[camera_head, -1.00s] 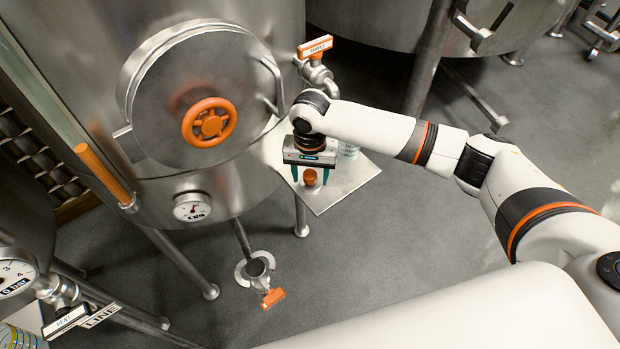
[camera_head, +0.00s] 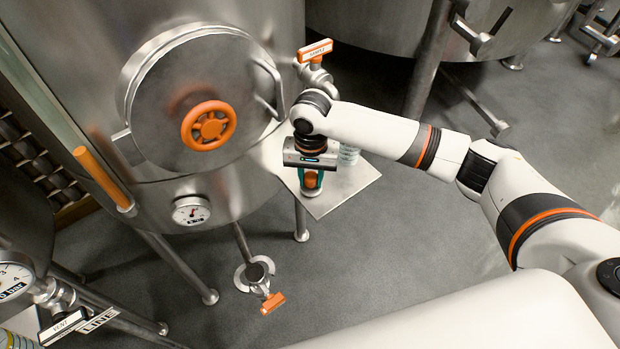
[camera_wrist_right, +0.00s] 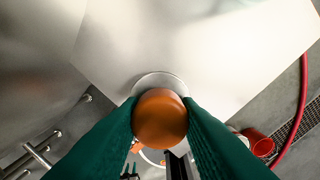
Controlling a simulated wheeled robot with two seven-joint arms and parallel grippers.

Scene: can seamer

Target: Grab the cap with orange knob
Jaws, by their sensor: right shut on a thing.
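The cap's orange knob (camera_head: 310,180) is at the small metal shelf beside the tank in the head view. In the right wrist view the round orange knob (camera_wrist_right: 160,119) sits between the two green fingers, and part of the cap's pale metal disc (camera_wrist_right: 158,82) shows behind it. My right gripper (camera_head: 311,188) is shut on the knob, with a finger on each side. I cannot tell whether the cap rests on the shelf or is clear of it. My left gripper is not in view.
An orange-handled valve (camera_head: 315,50) stands above. The tank door has an orange handwheel (camera_head: 209,125). A red hose (camera_wrist_right: 297,110) shows in the wrist view.

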